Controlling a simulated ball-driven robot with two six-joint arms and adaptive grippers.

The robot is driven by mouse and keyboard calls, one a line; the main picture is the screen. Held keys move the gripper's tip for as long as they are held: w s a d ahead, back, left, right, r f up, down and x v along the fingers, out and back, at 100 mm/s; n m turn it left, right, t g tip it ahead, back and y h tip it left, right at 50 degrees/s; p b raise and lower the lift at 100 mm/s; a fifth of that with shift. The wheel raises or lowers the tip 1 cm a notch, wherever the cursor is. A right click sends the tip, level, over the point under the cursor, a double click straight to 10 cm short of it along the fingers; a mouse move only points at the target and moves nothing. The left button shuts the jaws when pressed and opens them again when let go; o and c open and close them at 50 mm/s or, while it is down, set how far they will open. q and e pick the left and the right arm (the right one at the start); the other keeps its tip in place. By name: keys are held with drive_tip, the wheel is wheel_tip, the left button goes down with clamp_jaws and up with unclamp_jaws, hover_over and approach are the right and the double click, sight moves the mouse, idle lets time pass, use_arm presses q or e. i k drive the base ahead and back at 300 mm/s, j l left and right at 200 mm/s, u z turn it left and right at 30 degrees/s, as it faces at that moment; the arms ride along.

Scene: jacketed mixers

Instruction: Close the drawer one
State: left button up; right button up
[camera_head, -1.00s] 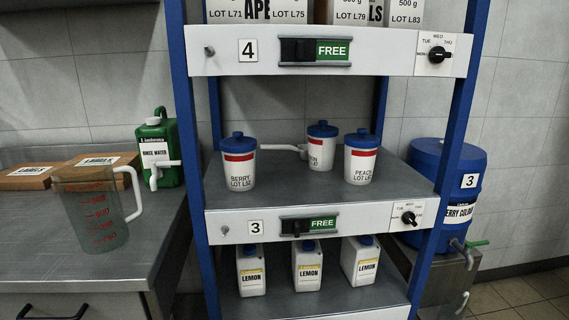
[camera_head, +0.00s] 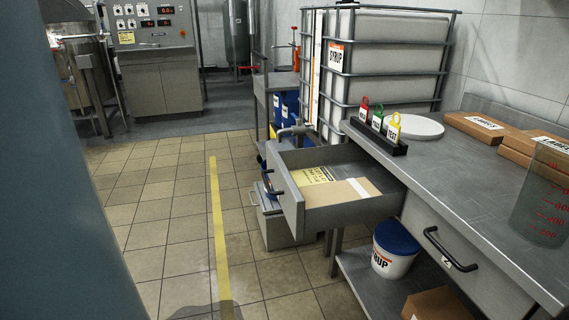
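An open grey drawer (camera_head: 292,205) sticks out from under the left part of the steel worktop. It has a dark bar handle (camera_head: 270,184) on its front, and I cannot read a number on it. A yellow printed card (camera_head: 313,175) and a brown cardboard piece (camera_head: 345,192) lie in it. A second drawer (camera_head: 468,268) to the right is shut, with a black handle (camera_head: 450,250) and a tag that reads 2. Neither of my grippers is in view.
The worktop (camera_head: 445,165) bears a black rack with several coloured tags (camera_head: 376,132), a white plate (camera_head: 411,127), boxes and a clear jug (camera_head: 541,200). A syrup bucket (camera_head: 394,250) stands on the shelf below. Tiled floor (camera_head: 165,225) is free left of the drawer.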

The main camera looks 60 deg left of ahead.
sight(343, 161)
drive_tip(key=u, duration=1.9)
